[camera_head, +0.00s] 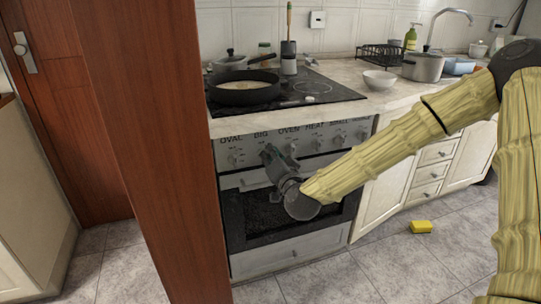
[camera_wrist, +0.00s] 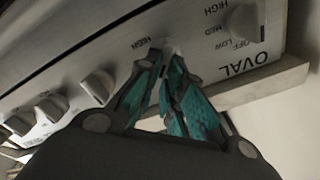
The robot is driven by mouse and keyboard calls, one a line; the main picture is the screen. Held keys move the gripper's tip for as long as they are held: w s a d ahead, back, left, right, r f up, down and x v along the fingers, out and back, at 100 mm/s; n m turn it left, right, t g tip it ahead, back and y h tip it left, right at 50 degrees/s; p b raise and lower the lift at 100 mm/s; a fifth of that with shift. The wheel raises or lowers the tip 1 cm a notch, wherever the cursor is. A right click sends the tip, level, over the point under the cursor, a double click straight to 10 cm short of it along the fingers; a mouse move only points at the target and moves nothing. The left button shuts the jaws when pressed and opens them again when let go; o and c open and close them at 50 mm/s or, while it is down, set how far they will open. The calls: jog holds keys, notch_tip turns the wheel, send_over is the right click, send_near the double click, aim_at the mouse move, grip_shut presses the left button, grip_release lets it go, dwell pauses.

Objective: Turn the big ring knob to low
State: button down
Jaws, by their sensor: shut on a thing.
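The oven's steel control panel (camera_head: 297,142) has a row of knobs labelled OVAL, BIG, OVEN, HEAT and more. My gripper (camera_head: 268,152) reaches the panel just below the BIG label. In the wrist view its teal-padded fingers (camera_wrist: 168,54) are closed together around the big ring knob (camera_wrist: 170,45). Only a small pale part of that knob shows between the fingertips, so its setting cannot be read. A HIGH mark is visible just left of the fingertips in the wrist view. The oval knob (camera_wrist: 243,20), with OFF, LOW, MED and HIGH marks, is at the right.
Other knobs (camera_wrist: 98,86) sit close by on the left in the wrist view. A frying pan (camera_head: 244,92) stands on the black cooktop (camera_head: 315,88) above. A brown wooden post (camera_head: 150,130) rises left of the oven. A yellow sponge (camera_head: 421,227) lies on the floor.

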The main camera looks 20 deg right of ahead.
jog(key=shift+d+m, duration=0.1)
jog(key=shift+m, duration=0.3)
jog(key=c, duration=1.5)
grip_release()
jog(key=shift+c, duration=0.2)
jog(key=shift+s, duration=0.15)
jog(key=s, duration=1.1)
jog(key=shift+s+d, duration=0.2)
jog(key=shift+s, duration=0.15)
jog(key=shift+f, duration=0.15)
